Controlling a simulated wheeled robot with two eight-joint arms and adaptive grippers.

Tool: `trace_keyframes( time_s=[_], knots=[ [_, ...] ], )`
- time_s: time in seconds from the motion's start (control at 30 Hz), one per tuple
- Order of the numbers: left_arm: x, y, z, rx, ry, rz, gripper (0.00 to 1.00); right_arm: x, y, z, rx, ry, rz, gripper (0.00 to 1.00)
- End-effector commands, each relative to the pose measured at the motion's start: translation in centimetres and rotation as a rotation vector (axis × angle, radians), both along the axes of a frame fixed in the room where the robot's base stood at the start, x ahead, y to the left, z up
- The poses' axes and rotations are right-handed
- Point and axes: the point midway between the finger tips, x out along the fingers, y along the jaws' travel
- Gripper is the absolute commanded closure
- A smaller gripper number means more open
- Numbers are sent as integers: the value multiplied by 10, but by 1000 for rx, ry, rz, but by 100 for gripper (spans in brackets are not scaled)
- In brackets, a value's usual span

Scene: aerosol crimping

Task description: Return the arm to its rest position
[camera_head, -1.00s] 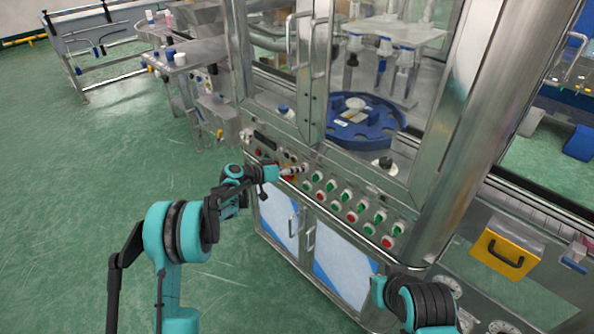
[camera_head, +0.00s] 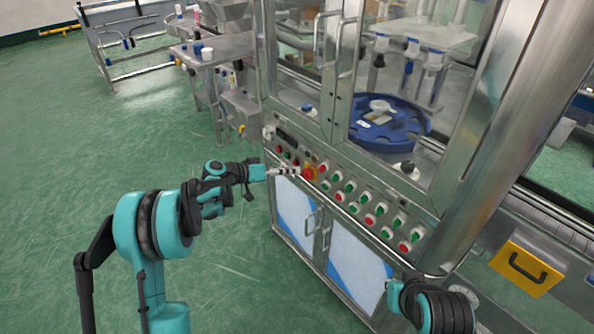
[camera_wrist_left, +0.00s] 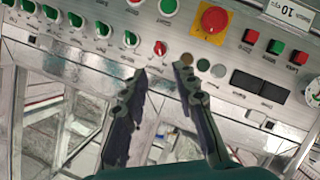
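My left arm reaches in from the left in the head view. Its gripper (camera_head: 296,171) is beside the red stop button (camera_head: 308,174) on the machine's control panel (camera_head: 352,190). In the left wrist view the two dark fingers of the left gripper (camera_wrist_left: 161,72) are apart with nothing between them. They point at the panel below the red stop button (camera_wrist_left: 214,19) on its yellow plate; whether they touch the panel is unclear. Part of my right arm (camera_head: 432,306) shows at the bottom right; its gripper is not visible.
The steel machine has glass doors, a blue round turntable (camera_head: 388,138) inside and cabinet doors (camera_head: 357,277) below the panel. A steel side table (camera_head: 222,47) stands at the back left. The green floor (camera_head: 60,140) on the left is clear.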

Motion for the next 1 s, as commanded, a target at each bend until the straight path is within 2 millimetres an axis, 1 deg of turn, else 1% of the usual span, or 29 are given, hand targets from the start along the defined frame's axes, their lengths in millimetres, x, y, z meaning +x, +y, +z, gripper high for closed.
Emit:
trace_keyframes(
  time_s=[0.47, 0.57, 0.67, 0.77, 0.83, 0.97, 1.0],
  knots=[
    [-1, 1, 1, 1, 1, 0, 72, 0, 0, 0, 0, 0, 0, 100],
    [-7, -1, 6, 16, 16, 5, 72, 0, 0, 0, 0, 0, 0, 100],
    [-23, -5, 19, 57, 57, 24, 72, 0, 0, 0, 0, 0, 0, 100],
    [-52, -9, 35, 122, 120, 58, 72, 0, 0, 0, 0, 0, 0, 100],
    [-77, -9, 46, 175, 163, 91, 72, 0, 0, 0, 0, 0, 0, 100],
    [-127, -6, 59, 271, 231, 159, 72, 0, 0, 0, 0, 0, 0, 100],
    [-143, -4, 62, 301, 250, 179, 72, 0, 0, 0, 0, 0, 0, 100]
  ],
)
